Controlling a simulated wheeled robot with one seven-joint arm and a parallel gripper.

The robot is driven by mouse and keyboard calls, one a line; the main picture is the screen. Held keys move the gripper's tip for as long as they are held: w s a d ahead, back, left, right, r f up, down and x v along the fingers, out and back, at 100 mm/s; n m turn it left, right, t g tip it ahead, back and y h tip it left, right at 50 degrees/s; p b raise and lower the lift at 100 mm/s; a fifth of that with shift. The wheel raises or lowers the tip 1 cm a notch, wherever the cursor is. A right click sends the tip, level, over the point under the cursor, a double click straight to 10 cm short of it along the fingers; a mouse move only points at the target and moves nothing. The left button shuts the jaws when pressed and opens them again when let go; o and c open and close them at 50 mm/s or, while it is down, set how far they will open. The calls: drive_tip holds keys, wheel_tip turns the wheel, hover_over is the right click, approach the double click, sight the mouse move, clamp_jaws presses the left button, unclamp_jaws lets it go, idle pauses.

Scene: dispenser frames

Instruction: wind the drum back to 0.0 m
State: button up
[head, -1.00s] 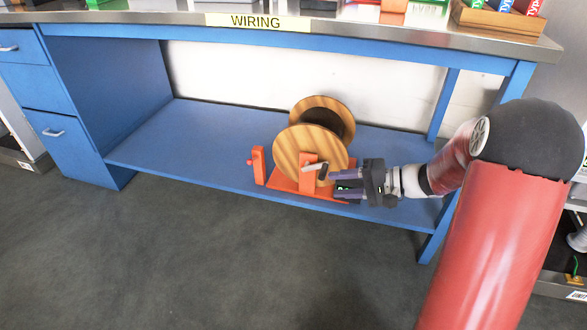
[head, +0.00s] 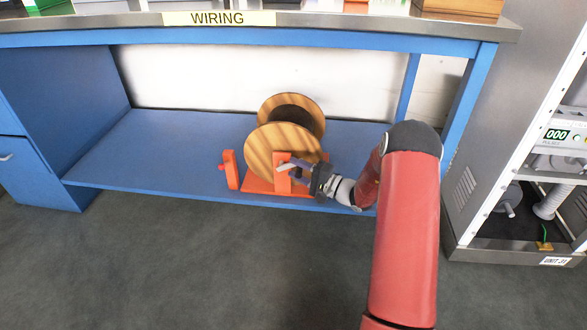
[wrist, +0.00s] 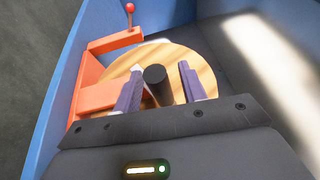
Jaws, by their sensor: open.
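The drum is a wooden reel (head: 272,148) with two round flanges, held in an orange stand (head: 262,187) on the blue lower shelf. A pale crank arm (head: 286,166) shows at its near face. My gripper (head: 301,168) reaches in from the right at the crank. In the wrist view, its two purple fingers (wrist: 160,72) are open on either side of the black crank handle (wrist: 156,84), with a visible gap at the right finger. The wooden flange (wrist: 205,65) is behind. No length reading on the drum is visible.
An orange post (head: 231,170) with a red knob (head: 221,168) stands left of the drum; the red ball also shows in the wrist view (wrist: 130,8). The shelf left of the post is clear.

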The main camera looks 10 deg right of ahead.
drive_tip(key=shift+w+a, duration=0.45)
drive_tip(key=shift+a, duration=0.05)
clamp_jaws()
drive_tip(key=shift+r, duration=0.15)
